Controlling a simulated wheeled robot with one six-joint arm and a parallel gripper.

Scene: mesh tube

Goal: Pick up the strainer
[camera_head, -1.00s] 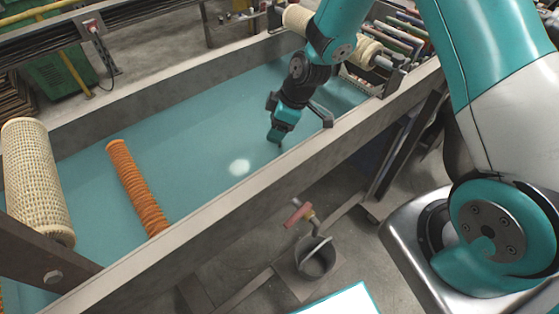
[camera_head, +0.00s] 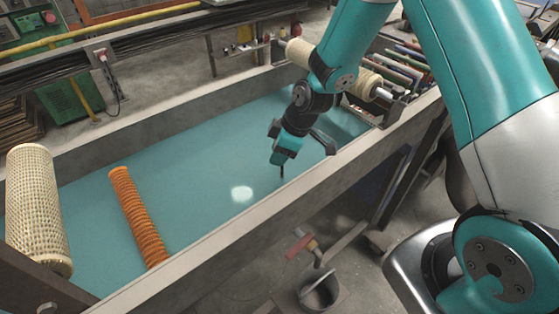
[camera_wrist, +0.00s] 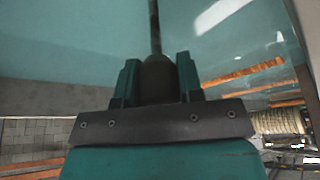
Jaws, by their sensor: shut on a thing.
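My gripper (camera_head: 284,158) is over the blue-green liquid of the long trough, near its front wall. In the wrist view my gripper (camera_wrist: 157,78) has its two teal fingers shut on a dark, bell-shaped grip with a thin rod (camera_wrist: 155,28) running away from it. I take this as the strainer's handle. In the head view only a short dark piece (camera_head: 282,173) shows below the fingers, reaching down to the liquid. No mesh or bowl of the strainer can be made out, and I cannot tell whether its far end is under the surface.
The trough's front wall (camera_head: 226,236) runs close by my gripper. An orange ribbed tube (camera_head: 138,217) and a pale woven roll (camera_head: 37,210) lie at the left. A pale roller (camera_head: 365,84) is at the right end. A bucket (camera_head: 318,291) stands on the floor.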

